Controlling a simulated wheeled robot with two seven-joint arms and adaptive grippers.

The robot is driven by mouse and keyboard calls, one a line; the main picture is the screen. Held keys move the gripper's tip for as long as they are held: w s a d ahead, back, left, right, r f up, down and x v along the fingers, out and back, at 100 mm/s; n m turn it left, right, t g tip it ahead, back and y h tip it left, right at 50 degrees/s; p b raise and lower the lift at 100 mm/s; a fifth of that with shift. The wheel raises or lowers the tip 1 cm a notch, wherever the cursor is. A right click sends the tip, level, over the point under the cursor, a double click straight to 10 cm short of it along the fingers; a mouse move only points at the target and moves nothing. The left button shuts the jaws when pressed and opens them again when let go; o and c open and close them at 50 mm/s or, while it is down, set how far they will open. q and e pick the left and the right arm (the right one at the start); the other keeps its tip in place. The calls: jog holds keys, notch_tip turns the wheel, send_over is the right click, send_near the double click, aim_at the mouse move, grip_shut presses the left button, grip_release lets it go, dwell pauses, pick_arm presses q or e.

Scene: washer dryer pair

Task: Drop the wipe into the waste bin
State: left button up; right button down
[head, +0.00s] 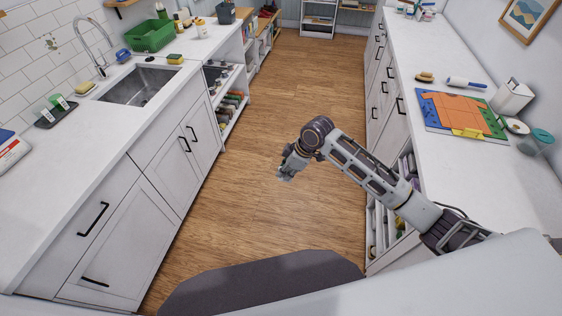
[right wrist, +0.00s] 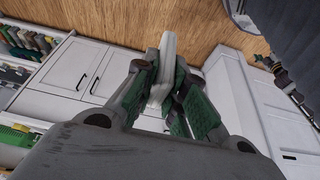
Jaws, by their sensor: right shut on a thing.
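My right gripper (head: 287,173) is out over the wooden floor in the aisle, in the middle of the head view. The right wrist view shows its green-padded fingers (right wrist: 178,95) shut on a pale, thin, upright piece, which looks like the wipe (right wrist: 166,62). The wipe's lower part is partly hidden between the fingers. In the head view the wipe is too small to make out. I cannot make out a waste bin in either view. My left gripper is not in view.
White counters line both sides of the aisle. The left one holds a sink (head: 140,86) and a green tub (head: 151,36). The right one holds a colourful board (head: 455,110), a lint roller (head: 466,83) and a white box (head: 511,97). The wooden floor (head: 285,80) ahead is clear.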

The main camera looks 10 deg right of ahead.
pick_arm(q)
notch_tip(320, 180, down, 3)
jog(key=b, duration=0.2)
jog(key=shift+b, duration=0.35)
pick_arm(e)
jog(key=s+d+f+m+t+h, duration=0.1)
jog(key=s+d+f+m+h, duration=0.1)
jog(key=f+m, duration=0.4)
jog(key=s+d+f+m+t+h, duration=0.1)
jog(key=s+d+f+m+h, duration=0.1)
jog(key=s+d+f+m, duration=0.2)
jog(key=d+f+m, duration=0.2)
jog(key=d+f, duration=0.1)
jog(key=f, duration=0.1)
jog(key=shift+s+f+m+t, duration=0.25)
jog(key=shift+s+m+t, duration=0.05)
jog(key=shift+s+m, duration=0.1)
